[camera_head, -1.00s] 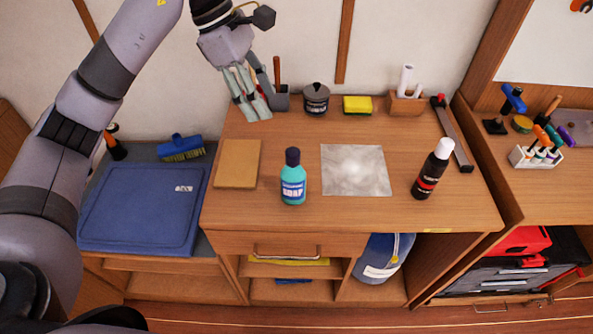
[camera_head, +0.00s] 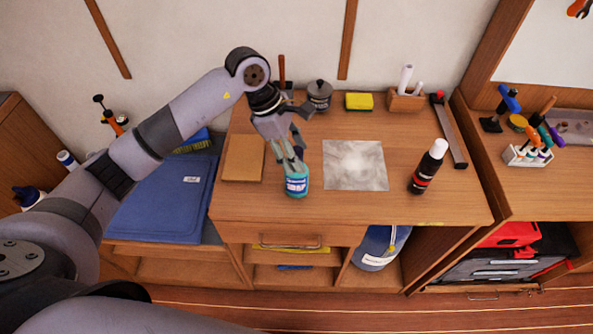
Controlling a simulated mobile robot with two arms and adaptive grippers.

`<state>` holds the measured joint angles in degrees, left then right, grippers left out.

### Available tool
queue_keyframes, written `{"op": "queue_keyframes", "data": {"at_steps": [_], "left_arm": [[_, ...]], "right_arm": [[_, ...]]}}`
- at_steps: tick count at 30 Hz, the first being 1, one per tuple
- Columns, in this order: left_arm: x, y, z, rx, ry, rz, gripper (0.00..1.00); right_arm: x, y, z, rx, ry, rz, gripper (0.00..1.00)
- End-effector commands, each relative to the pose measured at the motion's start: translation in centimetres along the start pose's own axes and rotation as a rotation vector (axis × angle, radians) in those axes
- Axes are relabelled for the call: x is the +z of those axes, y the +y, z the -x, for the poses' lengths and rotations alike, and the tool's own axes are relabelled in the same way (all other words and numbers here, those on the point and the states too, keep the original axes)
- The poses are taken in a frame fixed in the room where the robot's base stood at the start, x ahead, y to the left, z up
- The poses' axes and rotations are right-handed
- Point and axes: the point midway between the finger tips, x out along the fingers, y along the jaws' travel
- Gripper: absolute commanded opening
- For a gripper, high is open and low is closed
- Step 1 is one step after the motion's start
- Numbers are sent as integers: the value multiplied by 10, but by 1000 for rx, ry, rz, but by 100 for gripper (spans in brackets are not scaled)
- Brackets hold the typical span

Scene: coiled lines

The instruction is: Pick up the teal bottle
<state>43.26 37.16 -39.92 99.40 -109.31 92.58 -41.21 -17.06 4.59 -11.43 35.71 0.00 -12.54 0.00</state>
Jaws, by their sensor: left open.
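The teal bottle (camera_head: 296,186) stands upright on the wooden desk near its front edge, with a white and blue label facing me. My left gripper (camera_head: 290,164) is open and reaches down over the bottle from above and behind. Its fingers cover the cap and upper part of the bottle. I cannot tell whether the fingers touch it. My right gripper is not in view.
A brown board (camera_head: 243,158) lies just left of the bottle and a pale shiny sheet (camera_head: 355,166) to its right. A black bottle with a white cap (camera_head: 428,167) stands farther right. A dark pot (camera_head: 319,95) and yellow sponge (camera_head: 359,101) are at the back.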

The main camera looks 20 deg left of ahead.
Motion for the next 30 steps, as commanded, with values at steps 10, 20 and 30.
{"op": "queue_keyframes", "data": {"at_steps": [10,20,30], "left_arm": [[0,0,-6,1,0,-1,46],[0,0,-6,1,0,-1,24],[0,0,-6,1,0,-1,1]], "right_arm": [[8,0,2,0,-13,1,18],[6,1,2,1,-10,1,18],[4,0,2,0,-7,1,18]]}}
